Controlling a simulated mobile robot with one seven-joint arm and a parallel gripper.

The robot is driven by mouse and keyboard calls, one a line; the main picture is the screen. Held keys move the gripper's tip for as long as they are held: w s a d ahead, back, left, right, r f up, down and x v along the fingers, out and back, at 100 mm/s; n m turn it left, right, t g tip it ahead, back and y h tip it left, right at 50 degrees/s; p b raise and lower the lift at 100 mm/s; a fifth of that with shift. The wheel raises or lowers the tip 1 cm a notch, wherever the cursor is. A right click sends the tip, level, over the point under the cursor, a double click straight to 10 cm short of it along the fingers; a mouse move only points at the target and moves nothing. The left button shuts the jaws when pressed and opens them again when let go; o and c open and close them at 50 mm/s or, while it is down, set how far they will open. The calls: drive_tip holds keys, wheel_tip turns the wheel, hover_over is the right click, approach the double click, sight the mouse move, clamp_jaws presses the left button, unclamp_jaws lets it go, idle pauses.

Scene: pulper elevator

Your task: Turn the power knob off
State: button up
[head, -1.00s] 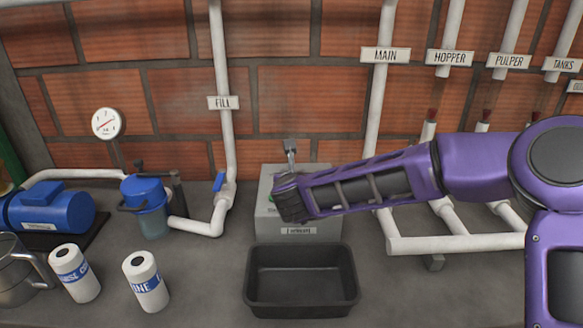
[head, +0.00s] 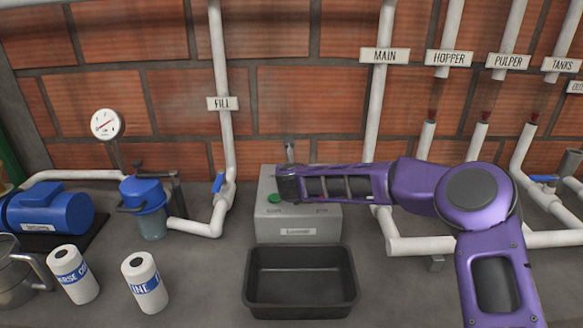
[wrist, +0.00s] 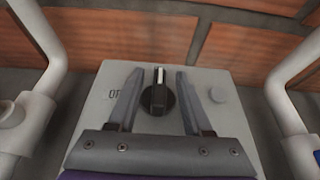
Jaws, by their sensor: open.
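The power knob (wrist: 158,92) is black with a white pointer line, which points up in the wrist view. It sits on the face of a grey control box (head: 297,222), and letters partly hidden by a finger stand left of it. My gripper (wrist: 158,78) is open, with one finger on each side of the knob in the picture. I cannot tell whether the fingers touch it. In the head view my purple arm covers the top of the box, and the knob is hidden there. A green button (head: 273,199) shows on the box's left.
A black tray (head: 301,309) stands in front of the box. White pipes flank it, with a blue-handled valve (head: 218,183) at left. Two white bottles (head: 145,282) and a blue pump (head: 45,208) stand further left. A brick wall (head: 310,98) is behind.

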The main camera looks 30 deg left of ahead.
clamp_jaws()
drive_tip(key=shift+n+y, duration=0.3)
drive_tip(key=shift+y, duration=0.1)
drive_tip(key=shift+w+d+n+g+y+b, duration=0.1)
drive_tip(key=shift+n+g+y+b, duration=0.7)
drive_tip(key=shift+n+y, duration=0.1)
drive_tip(key=n+g+y, duration=0.2)
drive_tip(key=shift+r+n+p, duration=0.1)
drive_tip(key=shift+n+p, duration=0.2)
drive_tip(key=n+g+p, duration=0.1)
drive_tip(key=n+g+y+p, duration=0.2)
drive_tip(key=g, duration=0.1)
drive_tip(key=shift+r+n+p, duration=0.25)
drive_tip(key=shift+n+p, duration=0.15)
drive_tip(key=n+g+p, duration=0.1)
drive_tip(key=n+g, duration=0.1)
drive_tip(key=shift+f+g+p, duration=0.25)
drive_tip(key=shift+g+p, duration=0.15)
drive_tip(key=shift+f+n+g, duration=0.1)
drive_tip(key=shift+n+g, duration=1)
drive_tip(key=shift+g, duration=0.1)
drive_tip(key=shift+n+g, duration=0.3)
